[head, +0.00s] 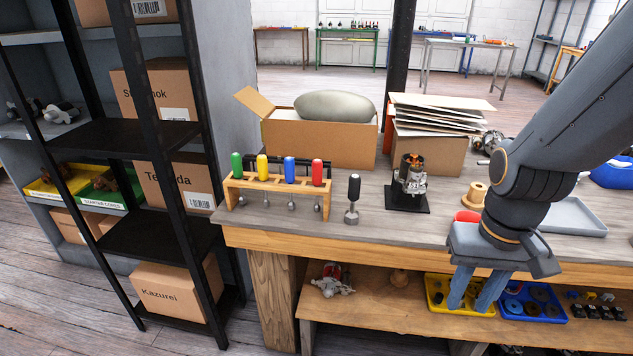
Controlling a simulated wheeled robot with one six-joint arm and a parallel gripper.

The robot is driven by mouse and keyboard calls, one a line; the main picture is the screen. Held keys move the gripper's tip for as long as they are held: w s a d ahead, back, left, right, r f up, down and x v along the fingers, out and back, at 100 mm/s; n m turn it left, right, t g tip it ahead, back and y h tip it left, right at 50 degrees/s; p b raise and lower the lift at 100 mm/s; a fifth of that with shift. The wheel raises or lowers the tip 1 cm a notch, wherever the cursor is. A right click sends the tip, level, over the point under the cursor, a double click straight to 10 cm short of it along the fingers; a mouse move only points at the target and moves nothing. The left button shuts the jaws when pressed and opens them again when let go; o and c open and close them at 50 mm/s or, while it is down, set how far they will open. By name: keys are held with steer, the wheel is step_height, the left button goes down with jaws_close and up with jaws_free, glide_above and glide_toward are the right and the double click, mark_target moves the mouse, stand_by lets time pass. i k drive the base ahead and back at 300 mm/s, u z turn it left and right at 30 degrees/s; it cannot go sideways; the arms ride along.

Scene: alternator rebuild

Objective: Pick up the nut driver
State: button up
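A tool with a black handle (354,187) stands upright on the workbench, its metal end down, just right of a wooden rack (277,187). The rack holds drivers with green (237,164), yellow (262,167), blue (290,170) and red (318,172) handles, their metal shafts hanging below. The frame does not label which of these is the nut driver. My gripper (472,303) points down in front of the bench's front edge, to the right of the rack and the black-handled tool. Its two fingers are apart with nothing between them.
An alternator part on a black stand (408,187) sits right of the black-handled tool. Behind are an open cardboard box (318,140) and a box topped with flat sheets (430,150). A grey tray (573,217) lies at right. Black shelving (150,135) stands at left.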

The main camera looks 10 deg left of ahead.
mark_target(316, 164)
steer(key=z, duration=0.05)
steer(key=k, duration=0.4)
steer(key=u, duration=0.75)
steer(key=i, duration=0.9)
steer(key=u, duration=0.45)
